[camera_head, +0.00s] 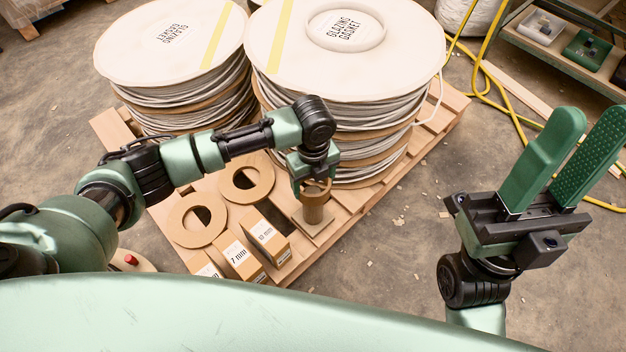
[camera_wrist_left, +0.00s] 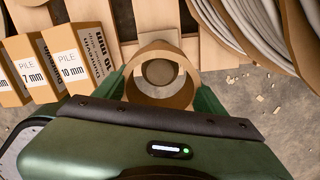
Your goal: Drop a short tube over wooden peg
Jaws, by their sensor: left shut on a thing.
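My left gripper (camera_head: 316,183) is shut on a short brown cardboard tube (camera_wrist_left: 183,93), held upright by its sides. The wooden peg (camera_head: 313,208) stands on a square wooden base (camera_head: 318,226) below the gripper in the head view. In the left wrist view the peg's round top (camera_wrist_left: 158,73) shows through the tube's opening. I cannot tell whether the tube's lower edge is above the peg or around its top. My right gripper (camera_head: 592,118) is open and empty, raised at the right, far from the peg.
Two large cable reels (camera_head: 175,45) (camera_head: 345,50) stand on the pallet (camera_head: 432,125) behind the peg. Flat cardboard rings (camera_head: 197,232) and labelled boxes (camera_head: 268,240) lie left of it. A yellow hose (camera_head: 480,92) and shelf (camera_head: 560,65) are at the right.

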